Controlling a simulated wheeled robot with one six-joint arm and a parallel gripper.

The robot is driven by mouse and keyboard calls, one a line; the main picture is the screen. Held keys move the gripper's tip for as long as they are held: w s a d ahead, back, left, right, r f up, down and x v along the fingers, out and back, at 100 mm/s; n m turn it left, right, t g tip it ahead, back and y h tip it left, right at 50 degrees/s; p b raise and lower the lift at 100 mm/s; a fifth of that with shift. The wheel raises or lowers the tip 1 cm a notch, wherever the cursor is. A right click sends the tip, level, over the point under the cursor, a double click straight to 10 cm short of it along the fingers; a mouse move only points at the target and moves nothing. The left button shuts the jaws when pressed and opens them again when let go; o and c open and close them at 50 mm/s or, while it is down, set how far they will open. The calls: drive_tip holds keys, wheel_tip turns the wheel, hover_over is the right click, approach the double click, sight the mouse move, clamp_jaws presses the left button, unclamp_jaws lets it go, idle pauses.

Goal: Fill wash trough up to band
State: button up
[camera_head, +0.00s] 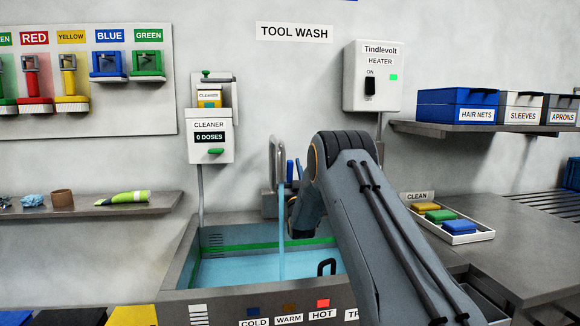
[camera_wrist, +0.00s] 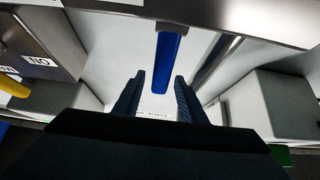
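The wash trough (camera_head: 178,275) holds blue water (camera_head: 240,270). A green band (camera_head: 262,246) runs along its inner wall, and the water surface shows below it. A thin stream falls from the grey tap (camera_head: 273,150) into the water. A blue lever (camera_head: 289,171) stands beside the tap, partly hidden by my arm. In the wrist view, a blue bar (camera_wrist: 167,62) hangs ahead of my gripper (camera_wrist: 157,84), roughly between its two spread fingertips. My gripper is open; I cannot tell whether it touches the bar. In the head view my arm mostly hides the gripper.
A cleaner dispenser (camera_head: 210,140) reading 0 doses and a heater box (camera_head: 372,75) hang on the wall. A tray (camera_head: 478,236) with colored blocks sits right of my arm. A shelf (camera_head: 90,205) is at left. COLD, WARM and HOT labels (camera_head: 289,320) line the trough's front.

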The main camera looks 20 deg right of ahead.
drive_tip(key=v, duration=0.6)
drive_tip(key=shift+s+f+b, duration=0.2)
drive_tip(key=shift+s+b, duration=0.1)
drive_tip(key=shift+b, duration=0.15)
idle(7.0)
